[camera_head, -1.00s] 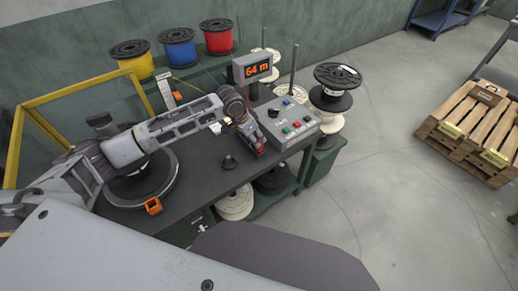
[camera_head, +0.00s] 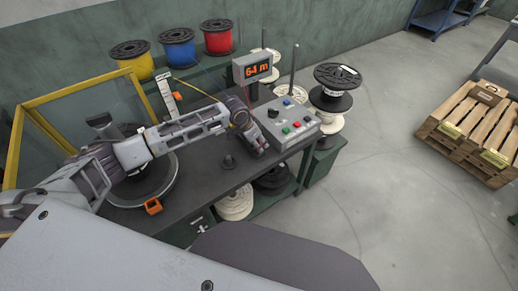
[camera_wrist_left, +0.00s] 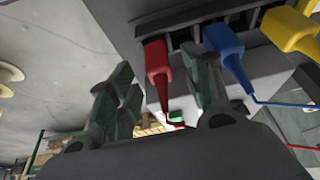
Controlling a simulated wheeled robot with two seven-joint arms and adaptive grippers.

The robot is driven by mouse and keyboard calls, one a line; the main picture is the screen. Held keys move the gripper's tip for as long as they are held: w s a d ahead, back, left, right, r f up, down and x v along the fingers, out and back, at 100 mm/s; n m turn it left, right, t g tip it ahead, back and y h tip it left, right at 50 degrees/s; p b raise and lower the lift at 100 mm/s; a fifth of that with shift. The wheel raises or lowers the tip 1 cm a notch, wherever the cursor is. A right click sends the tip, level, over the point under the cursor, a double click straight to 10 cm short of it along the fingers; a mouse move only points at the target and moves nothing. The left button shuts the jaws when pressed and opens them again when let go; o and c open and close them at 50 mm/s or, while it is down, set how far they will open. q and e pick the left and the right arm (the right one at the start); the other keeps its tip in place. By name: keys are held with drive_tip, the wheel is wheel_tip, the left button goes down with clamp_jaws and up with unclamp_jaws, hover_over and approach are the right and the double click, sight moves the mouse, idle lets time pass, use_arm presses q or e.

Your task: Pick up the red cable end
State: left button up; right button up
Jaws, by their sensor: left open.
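The red cable end (camera_wrist_left: 158,64) hangs from a dark slotted holder (camera_wrist_left: 185,32) in the left wrist view, its thin red lead running down. My left gripper (camera_wrist_left: 164,80) is open, with one green finger on each side of the red cable end. The fingers look apart from it; the exact depth is hard to tell. The blue cable end (camera_wrist_left: 224,40) and the yellow cable end (camera_wrist_left: 287,28) hang to its right. In the head view my left gripper (camera_head: 259,150) is beside the control box, and its wrist hides the red cable end. My right gripper is not in view.
The grey control box (camera_head: 291,118) with buttons stands right of the gripper, below a "64 m" display (camera_head: 257,70). A small black cone (camera_head: 228,161) stands on the dark bench (camera_head: 205,185). Yellow (camera_head: 131,62), blue (camera_head: 177,50) and red spools (camera_head: 217,40) stand behind.

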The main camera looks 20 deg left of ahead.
use_arm(q)
drive_tip(key=shift+x, duration=1.1)
clamp_jaws()
drive_tip(key=shift+r, duration=0.1)
drive_tip(key=shift+r, duration=4.95)
